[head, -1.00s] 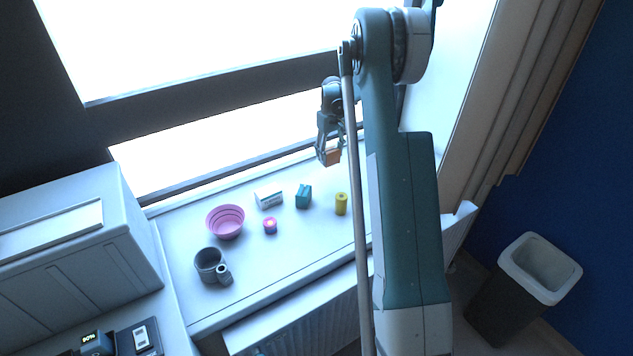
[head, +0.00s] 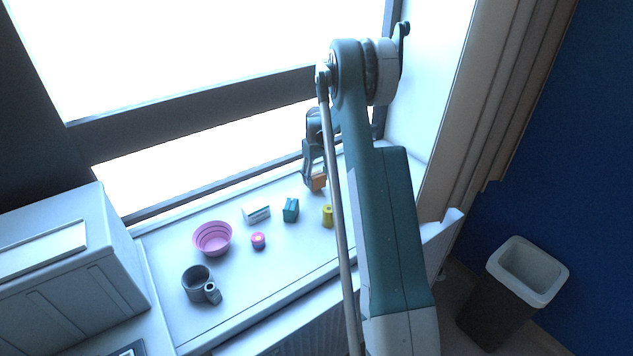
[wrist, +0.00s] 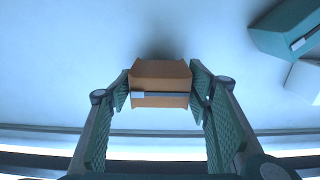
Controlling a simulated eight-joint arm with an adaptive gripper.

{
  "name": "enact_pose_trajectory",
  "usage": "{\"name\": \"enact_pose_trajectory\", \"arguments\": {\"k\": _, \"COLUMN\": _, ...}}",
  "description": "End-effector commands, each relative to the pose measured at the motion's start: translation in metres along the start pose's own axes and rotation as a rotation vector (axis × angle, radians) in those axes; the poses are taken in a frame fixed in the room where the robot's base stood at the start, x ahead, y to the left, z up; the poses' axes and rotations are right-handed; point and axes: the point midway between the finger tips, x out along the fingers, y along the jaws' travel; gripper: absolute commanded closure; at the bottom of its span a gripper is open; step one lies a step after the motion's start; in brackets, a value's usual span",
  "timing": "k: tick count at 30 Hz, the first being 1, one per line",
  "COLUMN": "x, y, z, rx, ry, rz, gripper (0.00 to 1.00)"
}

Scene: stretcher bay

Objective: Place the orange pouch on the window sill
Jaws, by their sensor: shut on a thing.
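The orange pouch (head: 318,181) is between the fingers of my gripper (head: 314,183), over the back part of the white window sill (head: 265,285). A soft shadow lies on the sill just beyond the pouch. I cannot tell whether its underside touches the sill or is slightly above it.
On the sill stand a yellow cylinder (head: 327,215), a teal block (head: 291,209), a white box (head: 256,214), a small pink-purple jar (head: 258,240), a pink bowl (head: 213,238) and a grey mug-like holder (head: 197,284). A bin (head: 514,290) stands at the right.

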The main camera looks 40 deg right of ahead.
Motion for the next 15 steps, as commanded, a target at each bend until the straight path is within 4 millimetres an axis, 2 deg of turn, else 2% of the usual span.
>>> {"name": "enact_pose_trajectory", "arguments": {"k": 5, "x": 0.0128, "y": -0.0002, "z": 0.0003, "rx": 0.0, "ry": 0.0, "rz": 0.0, "gripper": 0.65}}
{"name": "enact_pose_trajectory", "arguments": {"k": 15, "x": 0.0145, "y": -0.0001, "z": 0.0003, "rx": 0.0, "ry": 0.0, "rz": 0.0, "gripper": 0.65}}
